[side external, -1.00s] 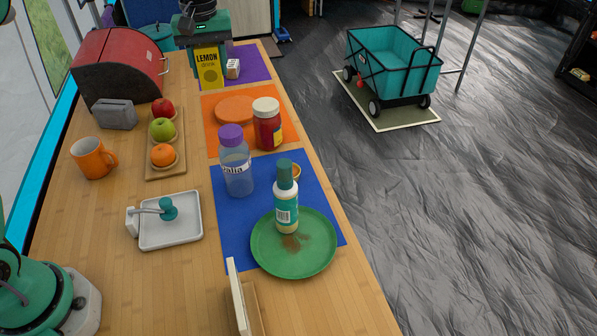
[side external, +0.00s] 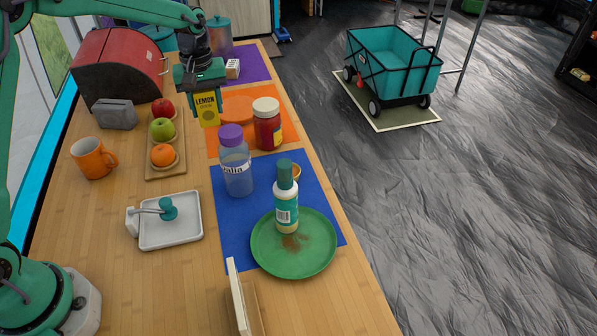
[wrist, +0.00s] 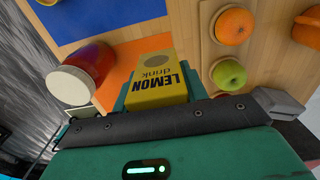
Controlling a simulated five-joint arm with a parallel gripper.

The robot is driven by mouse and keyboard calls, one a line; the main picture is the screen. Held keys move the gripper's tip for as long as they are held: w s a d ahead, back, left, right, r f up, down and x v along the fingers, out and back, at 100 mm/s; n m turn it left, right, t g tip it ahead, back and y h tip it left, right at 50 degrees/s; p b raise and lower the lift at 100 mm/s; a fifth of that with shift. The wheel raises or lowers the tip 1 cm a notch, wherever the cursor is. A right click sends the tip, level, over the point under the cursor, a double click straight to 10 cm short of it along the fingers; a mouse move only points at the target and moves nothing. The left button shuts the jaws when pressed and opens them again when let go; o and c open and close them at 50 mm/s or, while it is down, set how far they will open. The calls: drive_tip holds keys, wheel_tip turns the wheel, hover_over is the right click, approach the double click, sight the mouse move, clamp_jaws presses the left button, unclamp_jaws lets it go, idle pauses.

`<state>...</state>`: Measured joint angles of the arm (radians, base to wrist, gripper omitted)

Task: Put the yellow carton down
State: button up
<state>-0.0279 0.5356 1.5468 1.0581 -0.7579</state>
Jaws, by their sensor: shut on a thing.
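The yellow carton (side external: 207,110), labelled LEMON drink, is held in my gripper (side external: 202,92). In the side view it hangs upright near the left edge of the orange mat (side external: 283,99), in front of the orange disc (side external: 236,108). Whether its base touches anything is hard to tell. In the wrist view the carton (wrist: 158,78) sits between the jaws of my gripper (wrist: 160,97), its label facing the camera. The jaws hide part of it.
A red-filled jar (side external: 267,128) with a cream lid stands on the orange mat. A purple-capped bottle (side external: 236,168) stands on the blue mat (side external: 228,236). Fruit lies on a wooden board (side external: 152,141) to the left. The purple mat (side external: 257,66) holds a white die-like cube (side external: 233,69).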

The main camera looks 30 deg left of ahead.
drive_tip(key=shift+f, duration=4.95)
drive_tip(key=shift+f, duration=0.1)
drive_tip(key=o, duration=1)
drive_tip(key=shift+c, duration=0.2)
wheel_tip(320, 180, up, 12)
drive_tip(key=shift+f, duration=0.15)
drive_tip(key=shift+r, duration=0.35)
